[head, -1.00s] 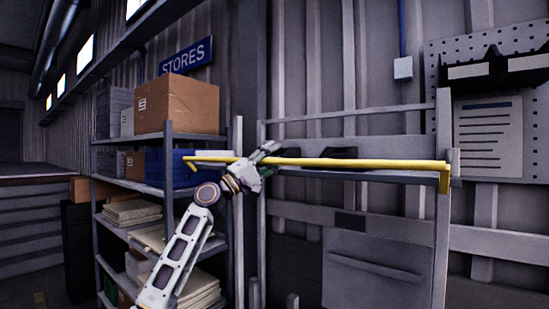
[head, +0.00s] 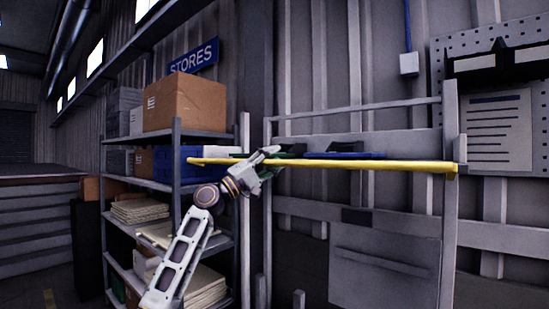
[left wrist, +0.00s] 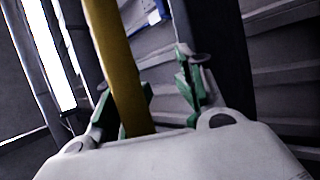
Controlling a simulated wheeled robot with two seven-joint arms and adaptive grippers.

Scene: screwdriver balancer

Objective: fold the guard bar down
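The yellow guard bar (head: 365,165) runs nearly level across the front of the grey metal rack (head: 451,210), its left end jutting out past the rack in front of the shelving. My left gripper (head: 268,157) is at the bar, left of its middle. In the left wrist view the bar (left wrist: 112,60) passes close by one green finger and covers part of it. A gap shows between the bar and the other finger, so the gripper (left wrist: 155,95) looks open. Whether a finger touches the bar cannot be told. My right gripper is not in view.
A shelving unit (head: 177,150) with a cardboard box (head: 184,100), a blue bin (head: 205,165) and stacked sheets stands to the left. Blue and dark items (head: 345,155) lie behind the bar. A pegboard (head: 480,67) hangs at right.

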